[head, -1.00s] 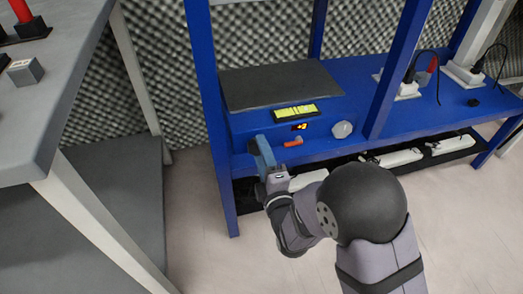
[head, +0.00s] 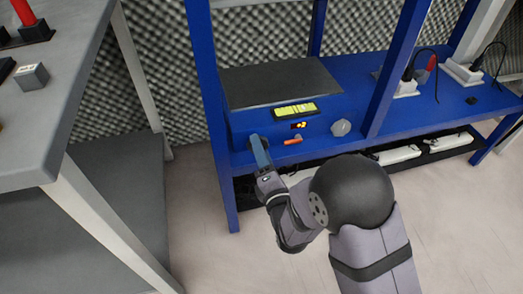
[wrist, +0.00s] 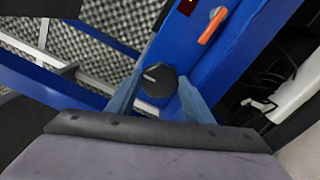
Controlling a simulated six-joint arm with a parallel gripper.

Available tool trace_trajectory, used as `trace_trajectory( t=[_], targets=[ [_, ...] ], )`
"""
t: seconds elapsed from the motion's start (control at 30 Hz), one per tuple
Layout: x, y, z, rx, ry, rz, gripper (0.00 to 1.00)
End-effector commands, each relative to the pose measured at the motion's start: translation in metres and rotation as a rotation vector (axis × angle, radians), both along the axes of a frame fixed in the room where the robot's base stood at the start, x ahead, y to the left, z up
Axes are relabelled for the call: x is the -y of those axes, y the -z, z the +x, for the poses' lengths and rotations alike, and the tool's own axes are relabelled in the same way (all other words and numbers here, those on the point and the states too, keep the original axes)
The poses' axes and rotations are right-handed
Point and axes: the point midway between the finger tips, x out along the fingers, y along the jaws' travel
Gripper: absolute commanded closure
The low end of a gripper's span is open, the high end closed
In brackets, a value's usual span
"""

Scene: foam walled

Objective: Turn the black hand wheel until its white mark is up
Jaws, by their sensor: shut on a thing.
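The black hand wheel (wrist: 160,84) sits on the front of the blue console, between the blue fingers of my gripper (wrist: 162,90) in the wrist view. My gripper is shut on the wheel, one finger at each side. The wheel's white mark (wrist: 149,77) shows on its face near the left edge and points left in that picture. In the head view my gripper (head: 259,152) is at the console's left front, and hides the wheel there.
An orange lever (head: 293,141) is just right of the wheel and also shows in the wrist view (wrist: 213,25). A pale round knob (head: 341,128) and a yellow display (head: 295,111) are on the console. A blue post (head: 210,110) stands close at left.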

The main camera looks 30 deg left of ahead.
Motion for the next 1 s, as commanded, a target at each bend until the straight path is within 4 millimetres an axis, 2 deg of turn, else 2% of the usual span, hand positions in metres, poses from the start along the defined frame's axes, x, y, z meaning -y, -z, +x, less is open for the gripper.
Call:
trace_trajectory(
  t=[0.2,0.23,0.3,0.73,1.0],
  targets=[
    [0.001,0.002,0.000,-0.003,0.001,-0.002,0.76],
    [0.001,0.002,0.000,-0.004,0.002,-0.003,0.49],
    [0.001,0.001,0.000,-0.003,0.001,-0.002,0.35],
    [0.003,0.003,-0.001,-0.007,0.003,-0.005,0.35],
    [0.019,0.004,-0.019,-0.010,0.000,-0.010,0.35]
  ],
)
